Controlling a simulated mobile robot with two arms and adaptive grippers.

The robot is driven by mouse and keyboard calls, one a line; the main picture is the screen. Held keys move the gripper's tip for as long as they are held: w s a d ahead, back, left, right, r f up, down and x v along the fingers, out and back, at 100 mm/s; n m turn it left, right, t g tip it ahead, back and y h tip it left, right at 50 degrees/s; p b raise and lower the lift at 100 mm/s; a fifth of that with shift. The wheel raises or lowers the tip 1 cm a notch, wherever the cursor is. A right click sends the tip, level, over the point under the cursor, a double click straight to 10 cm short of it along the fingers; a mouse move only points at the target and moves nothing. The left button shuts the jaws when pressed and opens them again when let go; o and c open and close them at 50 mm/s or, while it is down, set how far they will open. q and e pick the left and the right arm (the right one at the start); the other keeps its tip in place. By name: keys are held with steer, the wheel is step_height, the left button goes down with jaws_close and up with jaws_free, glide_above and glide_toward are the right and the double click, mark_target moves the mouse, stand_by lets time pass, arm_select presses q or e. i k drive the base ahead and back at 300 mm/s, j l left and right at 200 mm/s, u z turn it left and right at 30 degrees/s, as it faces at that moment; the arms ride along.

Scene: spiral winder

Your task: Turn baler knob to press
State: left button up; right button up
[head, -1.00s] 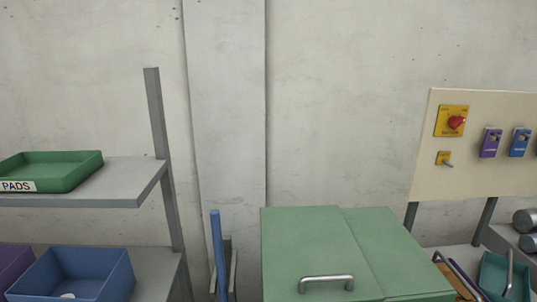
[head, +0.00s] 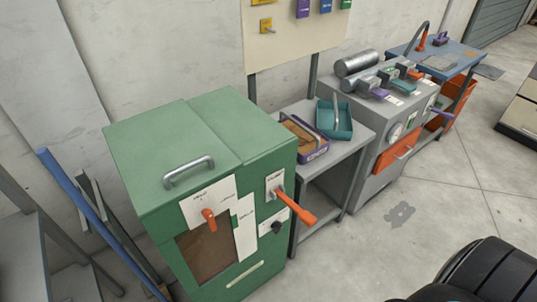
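The green baler cabinet (head: 150,165) stands at left centre in the head view, with a metal handle (head: 188,171) on its top. A short orange knob (head: 209,220) sits on a white plate on its front, above a brown window (head: 205,255). A longer orange lever (head: 297,208) sticks out toward the lower right from another plate. A small black knob (head: 276,227) sits below that lever. The plate lettering is too small to read, so I cannot tell which position any knob points to.
A grey table (head: 351,135) with a teal tray (head: 334,121) stands right of the baler. Beyond it are a grey machine (head: 379,185) with an orange drawer and a blue-topped bench (head: 453,62). Open concrete floor (head: 345,260) lies in front. A blue pole (head: 75,188) leans at left.

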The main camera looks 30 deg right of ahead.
mark_target(276, 226)
steer(key=z, duration=0.95)
